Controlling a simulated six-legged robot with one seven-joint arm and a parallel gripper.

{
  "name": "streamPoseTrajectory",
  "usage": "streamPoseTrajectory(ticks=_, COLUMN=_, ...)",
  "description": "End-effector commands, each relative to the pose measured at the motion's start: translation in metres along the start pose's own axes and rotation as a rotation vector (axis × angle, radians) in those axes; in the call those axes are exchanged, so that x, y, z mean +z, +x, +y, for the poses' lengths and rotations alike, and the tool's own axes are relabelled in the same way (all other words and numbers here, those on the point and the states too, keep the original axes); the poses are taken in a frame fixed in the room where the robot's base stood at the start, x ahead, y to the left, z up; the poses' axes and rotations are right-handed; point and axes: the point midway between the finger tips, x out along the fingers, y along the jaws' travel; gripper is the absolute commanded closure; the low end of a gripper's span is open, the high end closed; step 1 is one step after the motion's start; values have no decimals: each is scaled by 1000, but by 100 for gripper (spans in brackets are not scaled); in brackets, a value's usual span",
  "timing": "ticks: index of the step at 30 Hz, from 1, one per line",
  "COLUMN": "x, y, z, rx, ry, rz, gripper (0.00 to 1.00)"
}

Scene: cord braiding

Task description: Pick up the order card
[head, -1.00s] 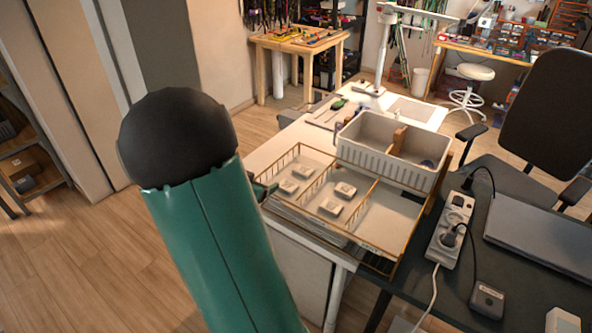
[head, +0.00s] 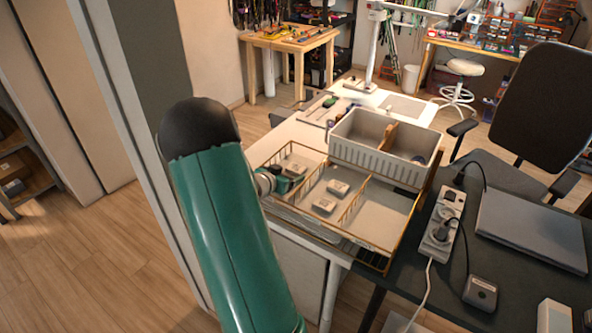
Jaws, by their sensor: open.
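My green arm with its dark rounded joint fills the left middle of the head view. The end of my gripper (head: 277,182) shows small and partly hidden behind the arm, at the left part of a brass-edged wire tray (head: 388,262). I see nothing held in it; whether it touches the tray I cannot tell. Small white labelled pieces (head: 339,187) lie in the tray's compartments, and another (head: 324,205) lies nearby. I cannot make out which thing, if any, is the order card.
A white ribbed bin (head: 375,159) with a wooden divider stands behind the tray. A power strip (head: 440,230), a closed grey laptop (head: 530,230) and a small grey box (head: 480,292) are on the dark desk at right. An office chair (head: 545,110) stands behind it.

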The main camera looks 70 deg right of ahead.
Motion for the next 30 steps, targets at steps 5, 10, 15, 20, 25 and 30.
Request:
streamPoseTrajectory(ticks=5, x=0, y=22, z=0, rx=1, ry=0, rz=0, gripper=18)
streamPoseTrajectory(ticks=10, x=0, y=23, z=0, rx=-1, ry=0, rz=0, gripper=18)
streamPoseTrajectory(ticks=15, x=0, y=23, z=0, rx=-1, ry=0, rz=0, gripper=36)
streamPoseTrajectory(ticks=20, x=0, y=23, z=0, rx=-1, ry=0, rz=0, gripper=66)
streamPoseTrajectory(ticks=25, x=0, y=23, z=0, rx=-1, ry=0, rz=0, gripper=66)
streamPoseTrajectory(ticks=30, x=-1, y=20, z=0, rx=-1, ry=0, rz=0, gripper=66)
